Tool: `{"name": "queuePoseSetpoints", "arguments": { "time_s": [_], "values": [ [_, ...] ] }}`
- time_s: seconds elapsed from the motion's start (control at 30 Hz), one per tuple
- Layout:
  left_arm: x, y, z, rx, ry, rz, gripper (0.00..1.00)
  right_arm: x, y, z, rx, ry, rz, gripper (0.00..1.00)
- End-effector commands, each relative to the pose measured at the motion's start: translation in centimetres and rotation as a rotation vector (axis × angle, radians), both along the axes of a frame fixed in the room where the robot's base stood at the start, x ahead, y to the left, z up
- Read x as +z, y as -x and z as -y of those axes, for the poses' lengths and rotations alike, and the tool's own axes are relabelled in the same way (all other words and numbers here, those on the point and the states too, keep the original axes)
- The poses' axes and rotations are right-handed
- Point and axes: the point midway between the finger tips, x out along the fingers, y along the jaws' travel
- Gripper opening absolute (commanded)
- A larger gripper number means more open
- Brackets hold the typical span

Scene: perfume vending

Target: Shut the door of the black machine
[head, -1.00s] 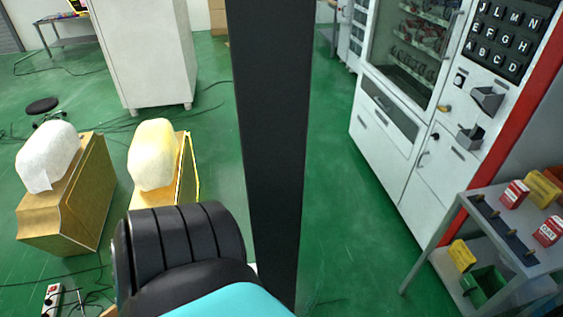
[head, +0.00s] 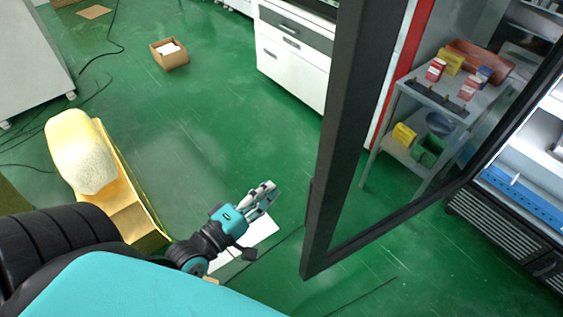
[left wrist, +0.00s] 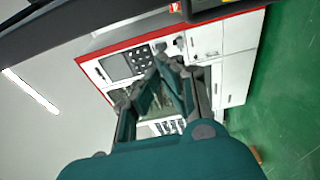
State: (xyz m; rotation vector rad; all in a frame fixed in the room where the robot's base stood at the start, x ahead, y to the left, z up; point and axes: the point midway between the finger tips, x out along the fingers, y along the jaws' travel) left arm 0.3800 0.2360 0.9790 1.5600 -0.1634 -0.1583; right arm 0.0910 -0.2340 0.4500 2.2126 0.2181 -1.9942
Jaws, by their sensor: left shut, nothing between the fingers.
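The door (head: 330,190) of the black machine is a black frame around clear glass, standing open in the right half of the head view. The machine's body (head: 505,240) shows at the right edge, black and slatted below, with a lit white interior. My left gripper (head: 268,192) is shut and empty, left of the door's near lower corner and apart from it in the picture. In the left wrist view my left gripper (left wrist: 163,62) points toward the white vending machine (left wrist: 130,65). A dark bar crosses the top there; I cannot tell if it is the door. My right gripper is not in view.
A small grey shelf cart (head: 455,110) with boxes and bins shows behind the glass. A gold-and-white object (head: 85,160) stands left of my arm. A cardboard box (head: 168,54) lies farther back.

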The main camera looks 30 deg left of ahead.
Motion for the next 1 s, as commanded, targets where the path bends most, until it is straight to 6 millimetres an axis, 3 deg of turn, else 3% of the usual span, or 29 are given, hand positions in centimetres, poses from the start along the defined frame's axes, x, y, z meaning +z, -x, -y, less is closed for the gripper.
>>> {"name": "queuePoseSetpoints", "arguments": {
  "time_s": [0.17,0.47,0.5,0.7,1.0],
  "values": [
    [0.4,-3.2,0.6,0.002,0.0,0.004,0.0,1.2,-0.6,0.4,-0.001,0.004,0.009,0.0],
    [0.3,-9.4,2.0,0.0,-0.003,0.002,0.0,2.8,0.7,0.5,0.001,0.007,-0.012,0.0],
    [0.2,-8.5,2.8,-0.001,0.002,-0.006,0.0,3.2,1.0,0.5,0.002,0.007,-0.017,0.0],
    [0.1,-7.2,4.8,0.0,-0.003,-0.004,0.0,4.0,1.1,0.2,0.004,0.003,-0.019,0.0],
    [-0.1,-6.8,5.3,0.0,-0.005,-0.001,0.0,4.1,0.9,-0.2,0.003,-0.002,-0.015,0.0]
  ]
}}
